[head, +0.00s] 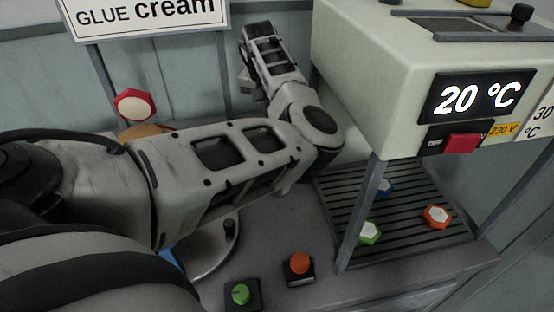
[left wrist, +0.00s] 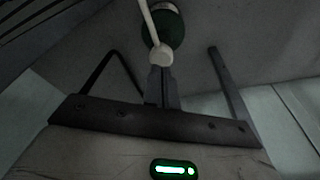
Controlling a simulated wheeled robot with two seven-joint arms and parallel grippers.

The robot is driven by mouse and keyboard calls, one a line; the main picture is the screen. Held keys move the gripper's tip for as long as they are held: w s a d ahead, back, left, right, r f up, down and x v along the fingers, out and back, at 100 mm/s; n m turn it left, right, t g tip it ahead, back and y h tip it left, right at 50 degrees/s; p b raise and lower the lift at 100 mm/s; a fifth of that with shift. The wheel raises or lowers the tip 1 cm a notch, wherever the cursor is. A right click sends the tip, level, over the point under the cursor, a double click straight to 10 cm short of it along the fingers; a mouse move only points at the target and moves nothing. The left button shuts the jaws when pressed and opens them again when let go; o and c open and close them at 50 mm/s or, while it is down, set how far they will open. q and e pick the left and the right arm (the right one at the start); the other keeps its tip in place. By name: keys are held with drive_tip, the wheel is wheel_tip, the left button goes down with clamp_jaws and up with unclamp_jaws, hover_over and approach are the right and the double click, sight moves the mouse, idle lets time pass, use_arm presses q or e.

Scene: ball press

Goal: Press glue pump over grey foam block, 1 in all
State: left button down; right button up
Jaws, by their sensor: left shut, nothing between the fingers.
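In the left wrist view my left gripper (left wrist: 161,74) is shut and empty. Its fingertips are at the white rounded head of the glue pump (left wrist: 160,54); I cannot tell whether they touch it. A pale spout runs up from this head, and a dark green body (left wrist: 170,27) shows behind it. In the head view my left arm spans the picture and its forearm reaches back beside the sign; the fingertips and pump are not clear there. I cannot make out the grey foam block in either view. My right gripper is not in view.
A heater box reading 20 °C stands at the right above a slatted rack (head: 405,252) with several coloured hexagonal pieces. A red-and-white hexagonal piece (head: 135,104) is at the left. A green button (head: 241,293) and an orange button (head: 300,263) are in front. A "GLUE cream" sign (head: 150,15) stands behind.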

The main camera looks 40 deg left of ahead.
use_arm(q)
drive_tip(key=shift+f, duration=0.15)
drive_tip(key=shift+f, duration=1.4)
drive_tip(key=shift+r, duration=1.45)
wheel_tip(320, 180, up, 6)
